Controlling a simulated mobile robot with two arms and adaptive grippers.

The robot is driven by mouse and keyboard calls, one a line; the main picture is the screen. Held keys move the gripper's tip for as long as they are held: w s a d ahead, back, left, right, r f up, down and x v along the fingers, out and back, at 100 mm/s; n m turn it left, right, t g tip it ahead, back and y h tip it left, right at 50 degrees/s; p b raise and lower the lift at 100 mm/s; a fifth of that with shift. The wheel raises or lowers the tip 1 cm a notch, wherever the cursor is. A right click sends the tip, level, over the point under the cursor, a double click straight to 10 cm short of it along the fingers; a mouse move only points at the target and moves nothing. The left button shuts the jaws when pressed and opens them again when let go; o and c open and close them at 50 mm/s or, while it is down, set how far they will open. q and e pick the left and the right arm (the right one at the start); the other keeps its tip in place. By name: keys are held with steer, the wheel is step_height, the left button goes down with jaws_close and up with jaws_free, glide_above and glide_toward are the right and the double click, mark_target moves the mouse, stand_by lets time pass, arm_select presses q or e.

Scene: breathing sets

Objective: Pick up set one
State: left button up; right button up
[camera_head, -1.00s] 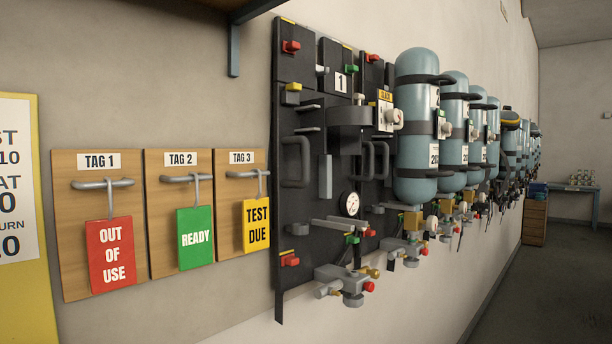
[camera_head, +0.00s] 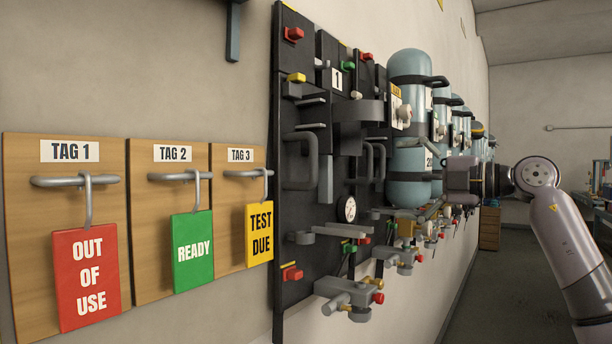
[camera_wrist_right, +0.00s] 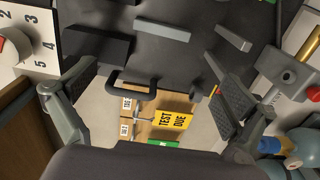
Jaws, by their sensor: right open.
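Set one is the black wall-mounted plate (camera_head: 310,200) with the white "1" label, grey grab handles, a round gauge (camera_head: 347,209) and a grey valve block (camera_head: 350,296) at its foot. No cylinder shows in its upper bracket. My right gripper (camera_head: 458,178) is at the right, in front of the first blue cylinder; its fingertips are hard to make out there. In the right wrist view my right gripper (camera_wrist_right: 152,80) is open and empty, its fingers spread to either side of a dark handle (camera_wrist_right: 145,78) that lies beyond. My left gripper is not in view.
Three tag boards hang left of the plate: red "OUT OF USE" (camera_head: 85,280), green "READY" (camera_head: 192,250) and yellow "TEST DUE" (camera_head: 259,233). More sets with blue cylinders (camera_head: 408,130) line the wall to the right. A wooden cabinet (camera_head: 489,228) stands farther back.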

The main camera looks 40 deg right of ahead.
steer(key=p, duration=0.9)
glide_toward(330, 180)
steer(key=w+r, duration=0.1)
steer(key=w, duration=0.2)
steer(key=shift+w+a+f+p, duration=0.35)
steer(key=shift+w+a+p, duration=0.2)
steer(key=shift+w+a, duration=0.15)
steer(key=p+x, duration=0.4)
steer(key=shift+w+r+p, duration=0.2)
steer(key=shift+p, duration=0.15)
steer(key=shift+w+a+f, duration=0.1)
steer(key=shift+w+f, duration=0.05)
steer(key=shift+w, duration=0.2)
steer(key=shift+w+a+f, duration=0.1)
steer(key=shift+w+f, duration=0.05)
steer(key=shift+f, duration=0.05)
steer(key=shift+c, duration=0.4)
